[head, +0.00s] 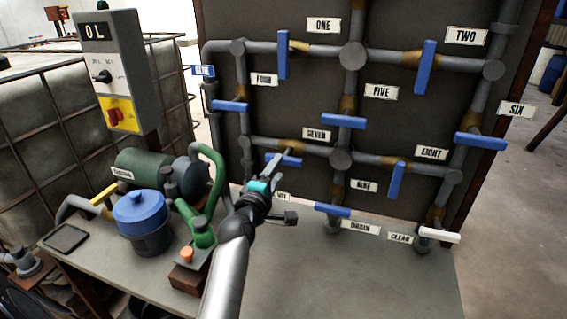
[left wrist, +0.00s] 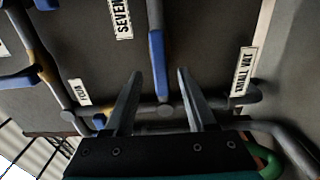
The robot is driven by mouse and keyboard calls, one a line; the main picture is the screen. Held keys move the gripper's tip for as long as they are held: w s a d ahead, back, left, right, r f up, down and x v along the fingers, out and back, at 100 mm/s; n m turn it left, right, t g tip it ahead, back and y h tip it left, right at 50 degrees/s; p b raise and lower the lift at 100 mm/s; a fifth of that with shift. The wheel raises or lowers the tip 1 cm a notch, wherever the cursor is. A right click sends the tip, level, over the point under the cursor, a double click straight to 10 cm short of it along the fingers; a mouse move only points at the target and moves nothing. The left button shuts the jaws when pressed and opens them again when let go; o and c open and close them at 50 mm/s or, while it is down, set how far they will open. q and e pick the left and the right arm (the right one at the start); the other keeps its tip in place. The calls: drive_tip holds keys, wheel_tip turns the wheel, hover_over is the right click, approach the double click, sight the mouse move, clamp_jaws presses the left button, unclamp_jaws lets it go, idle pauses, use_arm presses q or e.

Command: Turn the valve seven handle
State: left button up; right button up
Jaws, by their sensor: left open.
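The valve seven handle (head: 291,161) is a blue lever below the SEVEN label (head: 316,134), lying roughly along its grey pipe. My left gripper (head: 276,164) is open in front of the panel and covers part of this lever in the head view. In the left wrist view the blue lever (left wrist: 158,62) shows beyond the gap between the open fingers of my left gripper (left wrist: 157,76), beside the SEVEN label (left wrist: 122,17). The lever's near end points into the gap. I cannot tell whether a finger touches it. My right gripper is out of view.
Other blue levers sit close by, such as valve five (head: 344,121) and the lever at the panel's lower edge (head: 332,210). A green pump (head: 199,232) and a blue-lidded pot (head: 141,212) stand on the bench at left. The front of the bench (head: 345,285) is clear.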

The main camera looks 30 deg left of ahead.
sight(282, 162)
use_arm(q)
drive_tip(key=shift+b+x, duration=0.6)
drive_tip(key=shift+x, duration=2.15)
drive_tip(key=shift+c, duration=0.2)
clamp_jaws()
